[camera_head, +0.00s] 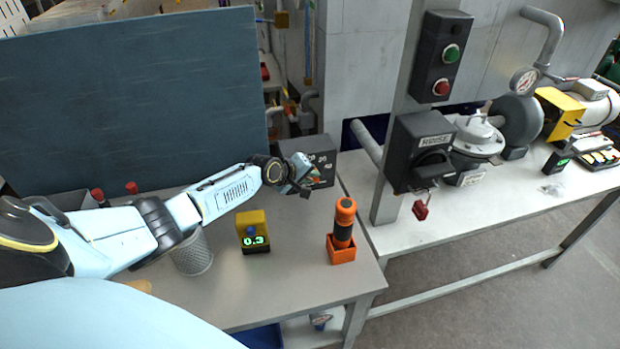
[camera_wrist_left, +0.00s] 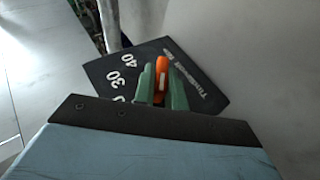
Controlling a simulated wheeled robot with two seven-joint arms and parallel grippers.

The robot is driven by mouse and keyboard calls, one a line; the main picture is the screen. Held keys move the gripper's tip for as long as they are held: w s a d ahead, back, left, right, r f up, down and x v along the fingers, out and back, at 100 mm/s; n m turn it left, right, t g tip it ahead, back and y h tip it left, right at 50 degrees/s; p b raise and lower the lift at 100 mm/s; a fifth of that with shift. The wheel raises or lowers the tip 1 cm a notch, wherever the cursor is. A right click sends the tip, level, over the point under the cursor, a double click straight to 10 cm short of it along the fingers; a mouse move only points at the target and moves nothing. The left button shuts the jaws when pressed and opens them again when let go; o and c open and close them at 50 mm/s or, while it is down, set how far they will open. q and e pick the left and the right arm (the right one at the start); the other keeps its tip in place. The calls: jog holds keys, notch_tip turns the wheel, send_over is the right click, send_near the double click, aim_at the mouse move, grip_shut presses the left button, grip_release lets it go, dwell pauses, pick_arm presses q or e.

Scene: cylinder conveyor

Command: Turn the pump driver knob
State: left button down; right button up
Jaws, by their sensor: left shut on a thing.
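The pump driver box (camera_head: 322,158) is dark with white markings and stands at the back right of the near table. Its dark face (camera_wrist_left: 193,64) with the numbers 30 and 40 fills the middle of the left wrist view. An orange knob (camera_wrist_left: 161,78) sits on that face. My left gripper (camera_head: 303,188) reaches the box from the left, and its green fingers (camera_wrist_left: 161,82) are shut on the orange knob, one on each side. The knob is hidden behind the gripper in the head view. My right gripper is in neither view.
A yellow device (camera_head: 252,229) with a green 0.3 display, an orange-and-black cylinder in an orange holder (camera_head: 341,254) and a grey mesh cup (camera_head: 192,254) stand on the near table (camera_head: 290,280). A grey post with a black switch box (camera_head: 405,170) rises at the right.

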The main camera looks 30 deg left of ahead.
pick_arm(q)
jog(key=shift+f, duration=0.1)
jog(key=c, duration=1.4)
grip_release()
jog(key=shift+c, duration=0.2)
jog(key=shift+s, duration=0.1)
jog(key=shift+s+r, duration=0.2)
jog(key=shift+r, duration=0.15)
jog(key=p+v, duration=0.3)
jog(key=v, duration=0.9)
jog(key=shift+s+r+p, duration=0.15)
jog(key=shift+s+p, duration=0.1)
jog(key=shift+p, duration=0.05)
jog(key=shift+a, duration=0.1)
